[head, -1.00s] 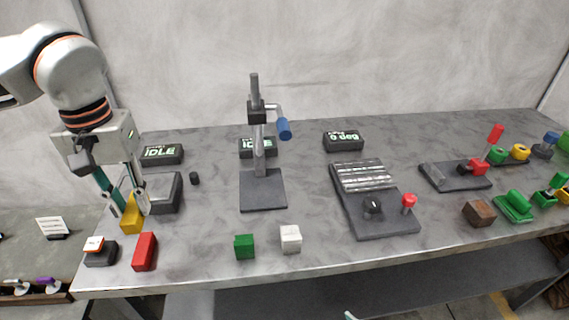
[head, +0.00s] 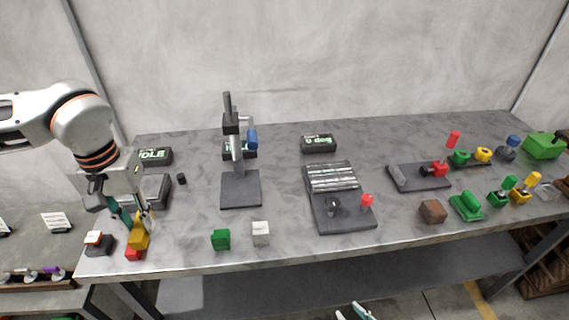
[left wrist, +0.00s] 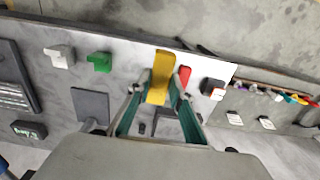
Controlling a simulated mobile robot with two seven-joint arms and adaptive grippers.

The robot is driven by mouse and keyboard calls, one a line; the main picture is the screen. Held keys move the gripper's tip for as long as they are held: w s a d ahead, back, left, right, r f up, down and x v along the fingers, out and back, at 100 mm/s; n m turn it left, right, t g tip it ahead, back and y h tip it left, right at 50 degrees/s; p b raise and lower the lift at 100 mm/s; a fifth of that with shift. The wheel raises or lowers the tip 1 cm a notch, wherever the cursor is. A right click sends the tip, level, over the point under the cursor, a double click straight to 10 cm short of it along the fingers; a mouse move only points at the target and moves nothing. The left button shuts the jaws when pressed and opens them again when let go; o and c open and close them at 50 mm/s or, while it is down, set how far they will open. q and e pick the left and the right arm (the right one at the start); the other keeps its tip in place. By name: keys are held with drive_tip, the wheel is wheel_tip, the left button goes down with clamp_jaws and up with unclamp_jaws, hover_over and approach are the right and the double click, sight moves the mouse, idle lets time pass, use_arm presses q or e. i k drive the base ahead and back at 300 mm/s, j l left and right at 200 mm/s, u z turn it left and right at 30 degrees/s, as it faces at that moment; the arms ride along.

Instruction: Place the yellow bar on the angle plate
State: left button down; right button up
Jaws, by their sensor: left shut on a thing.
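The yellow bar (head: 139,238) is between the fingers of my left gripper (head: 137,220), which is shut on it. In the head view the bar overlaps the red block (head: 133,255) near the table's front left edge. In the left wrist view the bar (left wrist: 161,76) points away from the fingers, beside the red block (left wrist: 184,76). A dark angular block (head: 156,190) behind my left gripper looks like the angle plate; the gripper partly hides it. My right gripper (head: 354,311) shows only its fingertips at the bottom edge, apart and empty.
A stand with a blue handle (head: 240,185) is right of the dark block. A green block (head: 220,239) and a white block (head: 261,234) lie near the front edge. Bare tabletop lies between.

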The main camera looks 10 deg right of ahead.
sight(333, 179)
drive_tip(key=l+z, duration=0.15)
drive_tip(key=l, duration=0.65)
drive_tip(key=i+l+z, duration=0.1)
drive_tip(key=l, duration=0.25)
drive_tip(key=i+l+z, duration=0.15)
drive_tip(key=l, duration=0.25)
drive_tip(key=i, duration=0.35)
drive_tip(key=z, duration=0.05)
